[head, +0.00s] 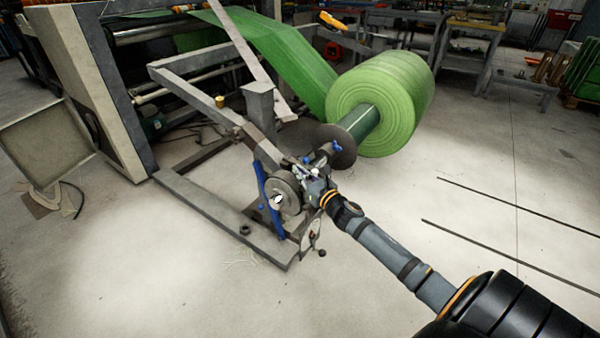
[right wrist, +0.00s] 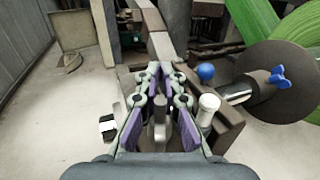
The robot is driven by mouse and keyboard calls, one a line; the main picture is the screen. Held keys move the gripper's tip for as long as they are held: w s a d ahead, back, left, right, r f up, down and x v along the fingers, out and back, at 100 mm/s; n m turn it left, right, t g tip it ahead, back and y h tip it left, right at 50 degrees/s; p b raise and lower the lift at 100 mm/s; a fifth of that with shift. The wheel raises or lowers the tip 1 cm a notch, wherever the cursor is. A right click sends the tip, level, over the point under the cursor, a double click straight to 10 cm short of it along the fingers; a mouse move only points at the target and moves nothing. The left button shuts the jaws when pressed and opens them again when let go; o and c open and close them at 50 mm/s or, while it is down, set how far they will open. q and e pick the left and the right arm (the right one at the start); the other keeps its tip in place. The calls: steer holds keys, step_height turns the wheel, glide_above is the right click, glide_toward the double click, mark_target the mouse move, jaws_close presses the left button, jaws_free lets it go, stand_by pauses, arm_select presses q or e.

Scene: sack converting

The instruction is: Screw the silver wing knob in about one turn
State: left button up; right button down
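My right gripper (head: 308,173) is at the near end of the roll stand's arm in the head view. In the right wrist view its two purple-padded fingers (right wrist: 164,76) stand apart. A grey, silver-looking upright piece (right wrist: 159,112), which looks like the silver wing knob, is between the fingers. Gaps seem to show on both sides of it, so I see no clear grip. The gripper hides the knob in the head view. My left gripper is in neither view.
A blue ball knob (right wrist: 206,72) and a white cylinder (right wrist: 208,106) are close to the right finger. A dark disc (right wrist: 258,98) with a blue wing knob (right wrist: 279,77) is further right. The green roll (head: 378,100) is behind. Floor on the right is mostly clear.

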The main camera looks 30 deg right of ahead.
steer(key=shift+f+m+h, duration=0.1)
steer(key=shift+m+h, duration=0.2)
steer(key=shift+h, duration=0.2)
